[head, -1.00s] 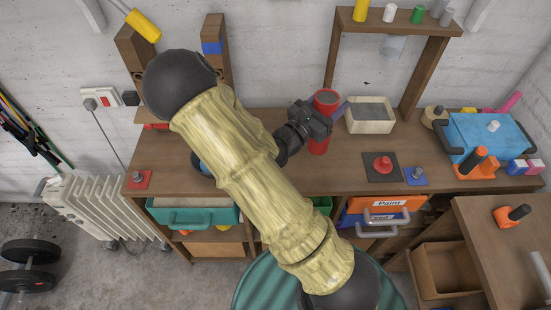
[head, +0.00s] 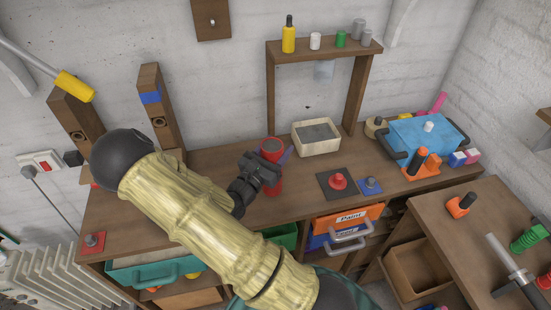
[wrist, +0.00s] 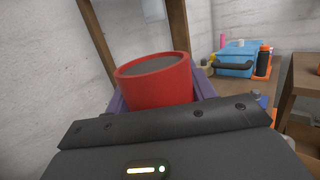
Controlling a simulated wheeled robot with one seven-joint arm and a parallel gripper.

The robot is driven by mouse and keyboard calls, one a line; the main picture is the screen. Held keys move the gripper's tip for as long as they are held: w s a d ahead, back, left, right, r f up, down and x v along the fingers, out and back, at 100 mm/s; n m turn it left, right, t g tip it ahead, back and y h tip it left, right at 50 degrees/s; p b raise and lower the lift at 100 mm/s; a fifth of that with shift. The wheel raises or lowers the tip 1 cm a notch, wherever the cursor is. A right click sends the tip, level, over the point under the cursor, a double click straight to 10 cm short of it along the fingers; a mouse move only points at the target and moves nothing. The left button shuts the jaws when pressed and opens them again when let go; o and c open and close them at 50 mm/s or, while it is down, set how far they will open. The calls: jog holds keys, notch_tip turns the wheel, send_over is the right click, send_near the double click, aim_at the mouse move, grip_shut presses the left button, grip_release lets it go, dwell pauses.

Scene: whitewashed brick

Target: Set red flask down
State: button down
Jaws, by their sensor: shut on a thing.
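The red flask (head: 272,151) is an upright red cylinder with a dark grey top. My gripper (head: 278,166) is shut on its side, with a purple finger showing at its right. In the wrist view the flask (wrist: 156,82) fills the middle, with purple finger parts on both sides of it. The flask is at the brown workbench (head: 240,215), near the back wall. Its lower end is partly behind my gripper, and I cannot tell whether it touches the bench top.
A cream tray (head: 317,149) stands just right of the flask. A dark plate with a red knob (head: 338,182) and a blue plate (head: 371,187) lie further right. A blue toolbox (head: 424,137) is at the back right. A post-and-shelf frame (head: 324,55) rises behind.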

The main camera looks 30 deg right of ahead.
jog(key=shift+f, duration=2.15)
jog(key=c, duration=0.5)
grip_release()
jog(key=b+v, duration=0.2)
jog(key=v, duration=1)
jog(key=shift+b, duration=0.3)
